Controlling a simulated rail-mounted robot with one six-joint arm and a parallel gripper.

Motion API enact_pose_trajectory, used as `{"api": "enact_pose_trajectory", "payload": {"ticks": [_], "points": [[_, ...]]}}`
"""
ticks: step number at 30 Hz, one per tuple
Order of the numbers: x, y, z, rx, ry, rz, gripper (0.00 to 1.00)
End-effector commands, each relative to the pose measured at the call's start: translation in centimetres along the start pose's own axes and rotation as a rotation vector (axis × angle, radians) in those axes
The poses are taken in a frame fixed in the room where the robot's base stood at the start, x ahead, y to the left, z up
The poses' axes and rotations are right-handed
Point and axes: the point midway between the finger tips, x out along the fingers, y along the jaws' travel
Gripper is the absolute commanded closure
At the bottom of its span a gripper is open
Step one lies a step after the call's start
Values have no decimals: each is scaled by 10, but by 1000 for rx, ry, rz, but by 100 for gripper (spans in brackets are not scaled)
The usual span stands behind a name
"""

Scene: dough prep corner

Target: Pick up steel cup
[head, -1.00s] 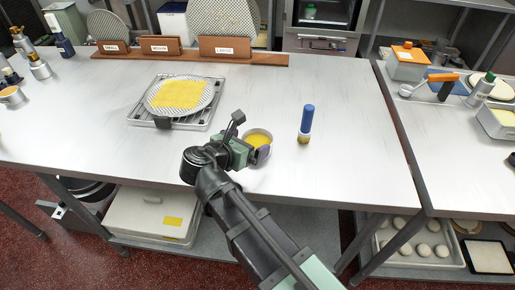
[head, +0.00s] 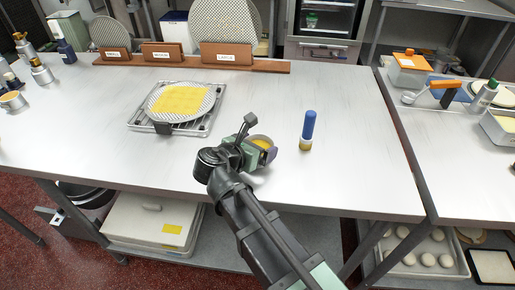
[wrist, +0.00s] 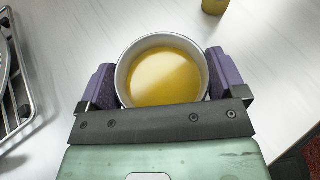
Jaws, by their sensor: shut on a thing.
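The steel cup (wrist: 124,68) is round with a bright rim and holds a yellow filling. It sits between the two purple fingers of my gripper (wrist: 165,80), which are shut on it from left and right. In the head view the cup (head: 261,142) is partly hidden by my gripper (head: 264,149), near the front middle of the table. It looks upright. I cannot tell for sure how far its base is above the table.
A blue-capped bottle (head: 308,131) stands just right of the cup. A wire rack (head: 209,119) with a perforated disc and yellow sheet is to the left. A labelled wooden holder (head: 226,54) runs along the back. The table (head: 350,150) is clear at right.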

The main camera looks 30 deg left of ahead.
Motion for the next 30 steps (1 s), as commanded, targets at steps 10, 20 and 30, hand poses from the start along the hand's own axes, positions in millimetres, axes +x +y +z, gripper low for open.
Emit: {"api": "enact_pose_trajectory", "payload": {"ticks": [10,20,30], "points": [[-18,-2,42,0,-1,0,48],[-61,-6,147,0,-1,0,48],[-77,-8,186,0,-1,0,48]]}}
